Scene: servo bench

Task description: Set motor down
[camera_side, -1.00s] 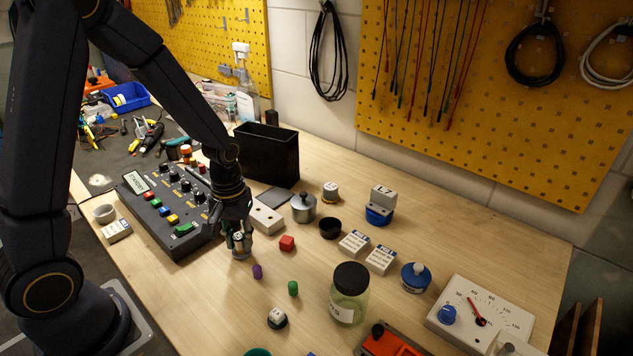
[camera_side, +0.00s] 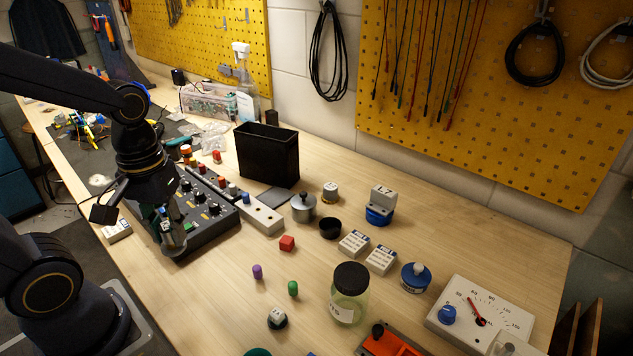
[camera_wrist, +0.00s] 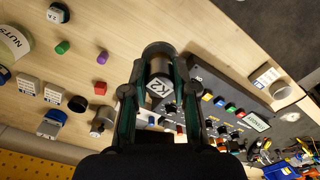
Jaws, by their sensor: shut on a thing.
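The motor is a short grey cylinder (camera_wrist: 157,57) with a white label reading K2 in the wrist view. My gripper (camera_wrist: 159,68) is shut on it, one finger on each side. In the side view my gripper (camera_side: 170,232) points down at the front left part of the control panel. The motor (camera_side: 174,246) shows there as a grey shape between the fingers, roughly upright. I cannot tell whether its lower end touches anything. The control panel (camera_side: 212,222) is dark, with knobs and coloured buttons, and is partly hidden by my gripper.
A white block (camera_side: 262,219) with pegs lies right of the panel, before a black bin (camera_side: 268,155). A red cube (camera_side: 287,243), purple peg (camera_side: 257,271), green peg (camera_side: 293,288) and jar (camera_side: 350,295) stand farther right. Bare wood lies between panel and pegs.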

